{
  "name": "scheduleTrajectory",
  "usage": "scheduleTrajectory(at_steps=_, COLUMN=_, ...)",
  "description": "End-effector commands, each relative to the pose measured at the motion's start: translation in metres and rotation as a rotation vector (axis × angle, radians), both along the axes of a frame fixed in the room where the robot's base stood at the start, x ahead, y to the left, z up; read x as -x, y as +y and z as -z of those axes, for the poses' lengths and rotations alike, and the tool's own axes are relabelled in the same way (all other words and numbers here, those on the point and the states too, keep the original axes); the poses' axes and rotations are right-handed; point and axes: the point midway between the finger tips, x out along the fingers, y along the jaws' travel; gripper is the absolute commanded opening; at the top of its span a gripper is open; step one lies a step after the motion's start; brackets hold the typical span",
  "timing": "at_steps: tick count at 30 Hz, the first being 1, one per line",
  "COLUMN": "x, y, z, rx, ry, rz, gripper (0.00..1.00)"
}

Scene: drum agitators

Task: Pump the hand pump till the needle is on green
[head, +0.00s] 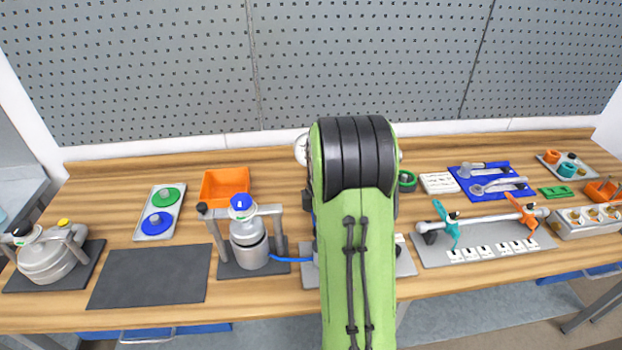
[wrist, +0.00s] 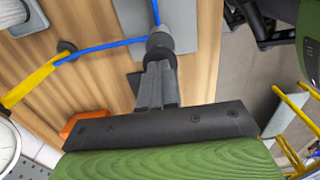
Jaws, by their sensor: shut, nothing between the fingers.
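My green arm fills the middle of the head view and hides most of the hand pump, whose grey base plate (head: 405,262) shows beside it. In the wrist view my gripper (wrist: 160,72) is shut and empty, its fingertips close to a dark round part (wrist: 160,42) over the grey plate; I cannot tell if they touch. Blue hose (wrist: 105,46) runs to this part. A white dial (wrist: 8,148), seemingly the gauge, is cut off at the left edge; its needle and green zone cannot be read. A pale round edge (head: 301,150) shows beside my arm in the head view.
Left of my arm stand a drum with a grey frame (head: 248,250), an orange bin (head: 224,187) and a dark mat (head: 150,277). Right are a plate with teal and orange levers (head: 480,242) and a blue tray (head: 490,180). A yellow bar (wrist: 32,84) crosses the wrist view's left.

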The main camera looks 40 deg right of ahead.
Motion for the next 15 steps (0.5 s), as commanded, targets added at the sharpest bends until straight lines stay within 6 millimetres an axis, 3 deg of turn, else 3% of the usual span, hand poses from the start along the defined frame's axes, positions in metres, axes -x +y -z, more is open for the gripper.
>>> scheduleTrajectory(at_steps=15, x=0.001, y=0.000, z=0.035, rx=-0.002, ry=0.003, rz=0.000, gripper=0.00)
